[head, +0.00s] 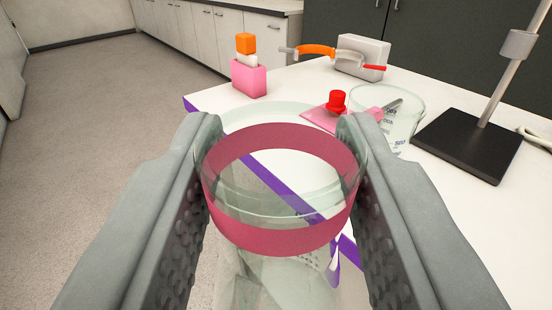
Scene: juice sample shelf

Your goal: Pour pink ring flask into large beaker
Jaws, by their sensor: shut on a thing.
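A clear glass flask with a pink ring (283,239) around its neck is between the fingers of my gripper (281,170). My gripper is shut on the neck at the ring. The flask looks roughly upright, and its lower body is partly hidden below the ring. It is in front of the near edge of the white table. The large beaker (402,118) is clear glass with dark markings and stands on the table beyond my right finger. I cannot tell whether the flask holds liquid.
A pink mat (318,117) with a red stopper-like piece (337,102) lies left of the beaker. A black stand base (469,145) with a metal rod is right of it.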

